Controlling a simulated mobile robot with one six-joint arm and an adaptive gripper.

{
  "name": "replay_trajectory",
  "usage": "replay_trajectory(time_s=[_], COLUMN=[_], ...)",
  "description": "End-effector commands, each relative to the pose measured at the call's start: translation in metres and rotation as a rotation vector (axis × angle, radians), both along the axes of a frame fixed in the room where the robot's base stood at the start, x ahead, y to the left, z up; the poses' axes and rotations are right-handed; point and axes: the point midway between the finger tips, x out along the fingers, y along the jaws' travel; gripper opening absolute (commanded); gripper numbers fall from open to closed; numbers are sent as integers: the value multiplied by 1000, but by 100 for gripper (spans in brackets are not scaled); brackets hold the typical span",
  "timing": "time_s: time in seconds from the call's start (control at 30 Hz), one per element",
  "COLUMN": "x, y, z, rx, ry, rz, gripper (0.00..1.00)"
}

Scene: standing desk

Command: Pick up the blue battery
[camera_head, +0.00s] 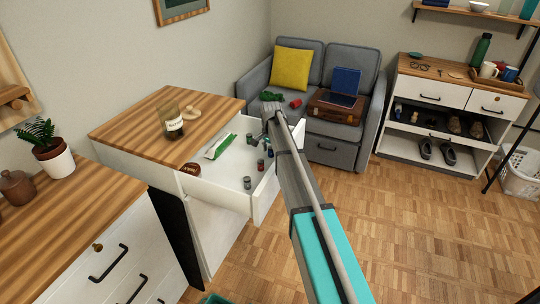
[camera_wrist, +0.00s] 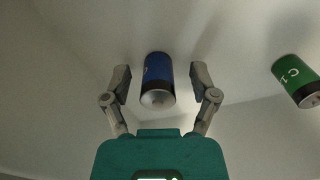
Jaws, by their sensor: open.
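The blue battery (camera_wrist: 158,72) lies in the white open drawer (camera_head: 218,195). In the wrist view it sits between the two fingers of my gripper (camera_wrist: 160,84). The fingers are spread on either side of it, with a visible gap on each side. Its near end is a pale metal cap. In the head view my gripper is over the drawer's far right part, its fingers not clearly seen. Which of the small cylinders there is the blue battery I cannot tell.
A green battery (camera_wrist: 294,80) lies to the right in the wrist view. Several small cylinders and a green-and-white packet (camera_head: 219,146) share the drawer. A glass jar (camera_head: 172,122) stands on the wooden desk top (camera_head: 135,128). The drawer's walls enclose my gripper's working space.

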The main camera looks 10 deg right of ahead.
Motion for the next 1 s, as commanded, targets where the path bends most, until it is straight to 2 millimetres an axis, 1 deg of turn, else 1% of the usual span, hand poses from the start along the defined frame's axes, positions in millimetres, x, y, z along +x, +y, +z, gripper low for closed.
replay_trajectory(time_s=[0.6,0.63,0.77,0.8,0.87,0.9,0.97,1.0], x=[0,0,0,0,0,0,0,0], y=[-1,-1,-1,-1,-1,-1,-1,-1], z=[-1,-1,-1,-1,-1,-1,-1,-1], rx=[0,0,0,0,0,0,0,0], ry=[0,0,0,0,0,0,0,0], rz=[-1,-1,-1,-1,-1,-1,-1,-1], gripper=[76,74,50,43,31,24,13,5])
